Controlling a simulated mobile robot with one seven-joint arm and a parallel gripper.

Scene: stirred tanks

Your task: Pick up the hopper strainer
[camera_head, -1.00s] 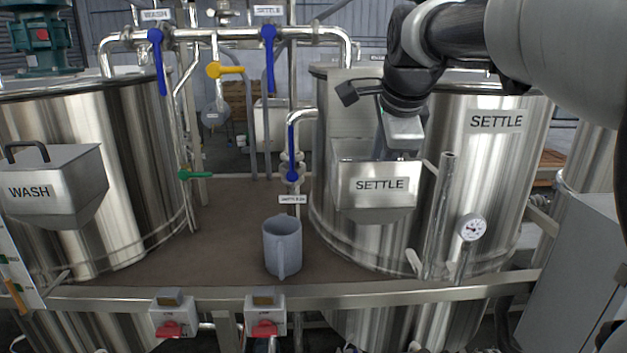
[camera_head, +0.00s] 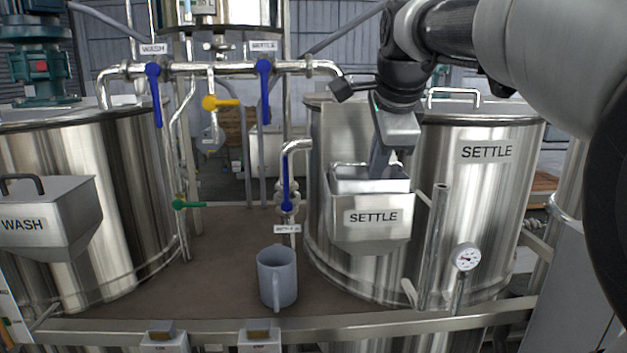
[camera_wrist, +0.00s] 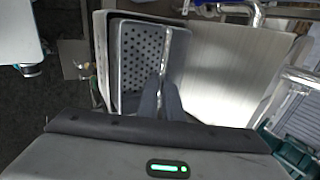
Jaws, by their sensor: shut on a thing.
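The hopper strainer (camera_wrist: 140,50) is a grey metal basket with a perforated bottom, seen in the wrist view. Its upper part (camera_head: 355,184) shows just above the rim of the SETTLE hopper (camera_head: 372,232) in the head view. My gripper (camera_wrist: 165,90) is shut on the strainer's bar handle. In the head view my gripper (camera_head: 383,172) points down over the hopper. Most of the strainer's lower body is hidden by the hopper walls.
The SETTLE tank (camera_head: 480,200) stands behind and right of the hopper, with an upright pipe (camera_head: 433,245) and a dial gauge (camera_head: 467,257). A grey jug (camera_head: 277,277) stands on the brown deck. Blue-handled valves (camera_head: 286,180) and pipes rise left of the hopper.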

